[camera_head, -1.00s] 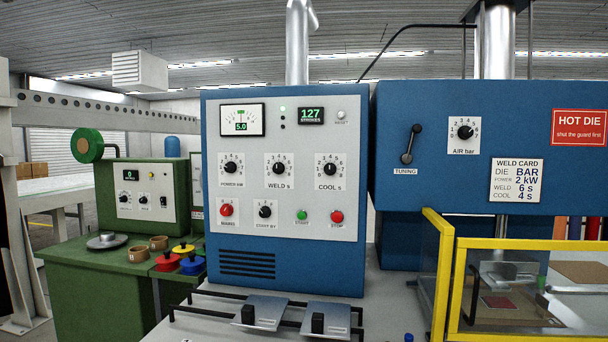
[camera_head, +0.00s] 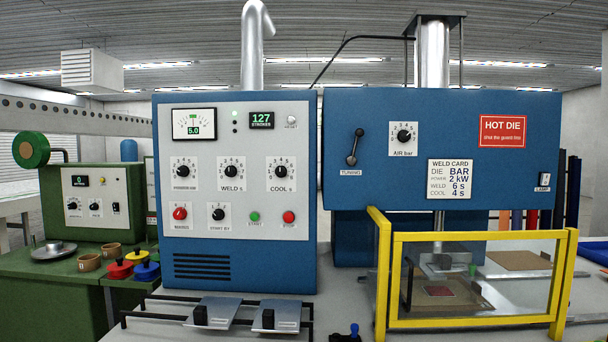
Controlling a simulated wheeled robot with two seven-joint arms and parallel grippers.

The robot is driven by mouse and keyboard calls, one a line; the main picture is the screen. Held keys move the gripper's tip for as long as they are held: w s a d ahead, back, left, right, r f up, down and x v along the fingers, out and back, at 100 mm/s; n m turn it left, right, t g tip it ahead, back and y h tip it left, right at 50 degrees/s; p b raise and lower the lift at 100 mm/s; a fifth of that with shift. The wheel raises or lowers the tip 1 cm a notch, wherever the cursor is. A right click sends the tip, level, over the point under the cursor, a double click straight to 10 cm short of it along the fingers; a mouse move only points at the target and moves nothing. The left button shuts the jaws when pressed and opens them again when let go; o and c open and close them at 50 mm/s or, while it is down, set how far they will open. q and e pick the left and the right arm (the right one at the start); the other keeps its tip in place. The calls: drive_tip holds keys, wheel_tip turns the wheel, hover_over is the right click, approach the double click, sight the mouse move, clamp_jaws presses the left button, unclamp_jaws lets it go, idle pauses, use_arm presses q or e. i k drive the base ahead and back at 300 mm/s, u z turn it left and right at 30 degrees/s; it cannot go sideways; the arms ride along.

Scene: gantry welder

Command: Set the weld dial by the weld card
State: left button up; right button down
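The weld dial (camera_head: 232,171), labelled WELD s, is a black knob with a white pointer on a white numbered plate. It sits in the middle of the upper dial row on the blue control cabinet (camera_head: 297,230). Its exact setting is too small to read. The weld card (camera_head: 450,179) is a white plate on the blue press housing at right. It reads DIE BAR, POWER 2 kW, WELD 6 s, COOL 4 s. Neither of my grippers shows in the head view.
The power dial (camera_head: 183,171) and cool dial (camera_head: 281,171) flank the weld dial. Below are a red mains knob (camera_head: 180,213), start button (camera_head: 254,216) and stop button (camera_head: 288,217). Two metal plates (camera_head: 222,307) on black rails stand in front. A yellow-framed guard (camera_head: 480,236) is at right.

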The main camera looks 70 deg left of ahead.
sight(231, 171)
drive_tip(key=z, duration=0.15)
drive_tip(key=k, duration=1.15)
drive_tip(key=u, duration=1.35)
